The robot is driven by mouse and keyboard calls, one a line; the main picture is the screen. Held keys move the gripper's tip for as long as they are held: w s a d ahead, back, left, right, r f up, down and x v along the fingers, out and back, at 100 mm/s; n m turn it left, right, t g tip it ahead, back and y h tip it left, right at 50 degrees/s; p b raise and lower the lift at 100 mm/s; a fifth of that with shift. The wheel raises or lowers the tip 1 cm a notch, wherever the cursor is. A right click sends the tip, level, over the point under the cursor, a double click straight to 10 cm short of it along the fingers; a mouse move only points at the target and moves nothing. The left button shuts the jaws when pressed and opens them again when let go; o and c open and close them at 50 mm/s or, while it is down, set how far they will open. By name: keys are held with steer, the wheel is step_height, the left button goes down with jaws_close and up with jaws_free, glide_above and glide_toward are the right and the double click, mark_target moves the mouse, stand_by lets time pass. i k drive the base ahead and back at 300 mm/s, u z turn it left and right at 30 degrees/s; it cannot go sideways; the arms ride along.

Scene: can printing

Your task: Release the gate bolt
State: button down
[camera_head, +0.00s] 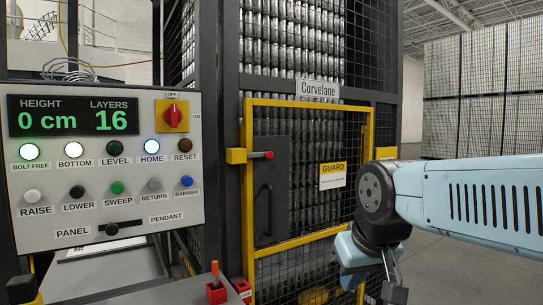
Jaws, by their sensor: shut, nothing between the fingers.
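The gate (309,102) is a yellow-framed mesh door in the dark cage, and it looks closed. My pale blue arm hides the gate's lower right part.
A control panel (108,239) stands at left, reading 0 cm and 16 layers. Its BOLT FREE lamp (29,152), BOTTOM lamp and HOME lamp are lit. Stacked cans fill the cage. Open floor shows at right.

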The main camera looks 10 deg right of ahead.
mark_target(269, 155)
steer(key=u, duration=0.15)
steer(key=i, duration=0.9)
steer(key=z, duration=0.05)
